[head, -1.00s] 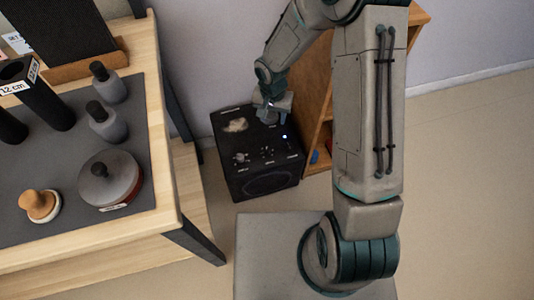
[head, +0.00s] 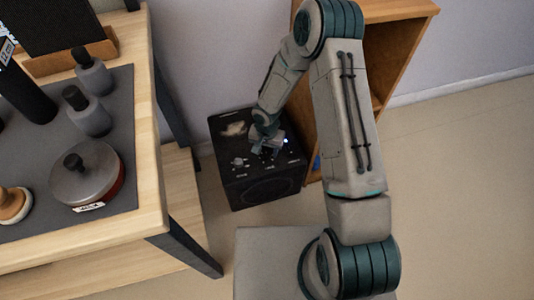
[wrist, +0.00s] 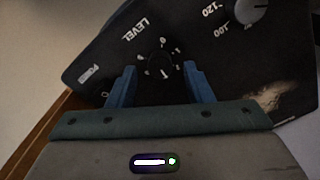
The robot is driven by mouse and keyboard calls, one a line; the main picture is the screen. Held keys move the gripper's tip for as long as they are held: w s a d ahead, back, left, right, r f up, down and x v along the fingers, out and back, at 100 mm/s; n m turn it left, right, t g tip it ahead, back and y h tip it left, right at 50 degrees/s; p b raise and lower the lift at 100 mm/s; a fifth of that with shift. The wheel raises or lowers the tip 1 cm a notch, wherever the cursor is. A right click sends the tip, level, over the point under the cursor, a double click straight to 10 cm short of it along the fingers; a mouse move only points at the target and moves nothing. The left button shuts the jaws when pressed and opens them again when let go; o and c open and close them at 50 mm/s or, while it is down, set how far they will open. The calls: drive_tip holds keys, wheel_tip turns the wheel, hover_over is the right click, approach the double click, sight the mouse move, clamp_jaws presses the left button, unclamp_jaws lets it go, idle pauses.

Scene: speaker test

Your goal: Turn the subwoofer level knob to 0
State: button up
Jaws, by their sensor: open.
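The black subwoofer (head: 228,185) stands on the floor between the table and a wooden shelf, its control panel facing up. In the wrist view its panel (wrist: 190,30) fills most of the picture. The small dark level knob (wrist: 158,60) sits below the word LEVEL, with pale scale marks around it; its setting is too small to read surely. My gripper (head: 265,143) is over the panel; in the wrist view my gripper (wrist: 160,74) is open, its blue fingers on either side of the knob. I cannot tell whether they touch it. In the head view my gripper hides the knob.
A larger grey knob (wrist: 252,10) with marks 100 and 120 is at the upper right of the wrist view.

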drive_tip(key=shift+f, duration=0.65)
drive_tip(key=c, duration=1)
drive_tip(key=shift+n, duration=0.3)
